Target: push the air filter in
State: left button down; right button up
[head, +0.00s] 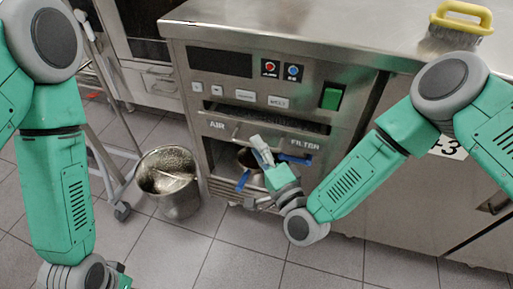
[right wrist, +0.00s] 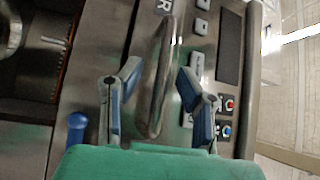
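The air filter (head: 270,138) is a steel drawer front marked AIR FILTER, low on the steel machine, with a bar handle (head: 238,131). A dark, ribbed strip shows just above it. My right gripper (head: 253,164) is open in front of the drawer. In the right wrist view the handle (right wrist: 158,80) shows between its two spread blue-padded fingers (right wrist: 160,95), with gaps on both sides. I cannot tell how far the fingertips are from the panel. My left gripper (head: 122,281) is mostly cut off at the lower left edge.
A steel bucket (head: 170,180) stands on the floor to the left. A yellow-handled brush (head: 463,18) lies on the counter.

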aim_at(265, 136)
jog(key=shift+w+d, duration=0.2)
jog(key=shift+w, duration=0.05)
jog(key=shift+a+r, duration=0.1)
jog(key=shift+a, duration=0.25)
grip_shut()
jog(key=w, duration=0.1)
jog(key=w+d, duration=0.1)
jog(key=w+b, duration=0.1)
jog(key=w, duration=0.1)
jog(key=shift+w+d, duration=0.1)
jog(key=shift+d, duration=0.25)
pick_arm(q)
jog(key=shift+d+f, duration=0.15)
jog(key=shift+f, duration=0.3)
pick_arm(e)
grip_release()
jog(key=shift+f, duration=0.2)
jog(key=shift+r, duration=0.1)
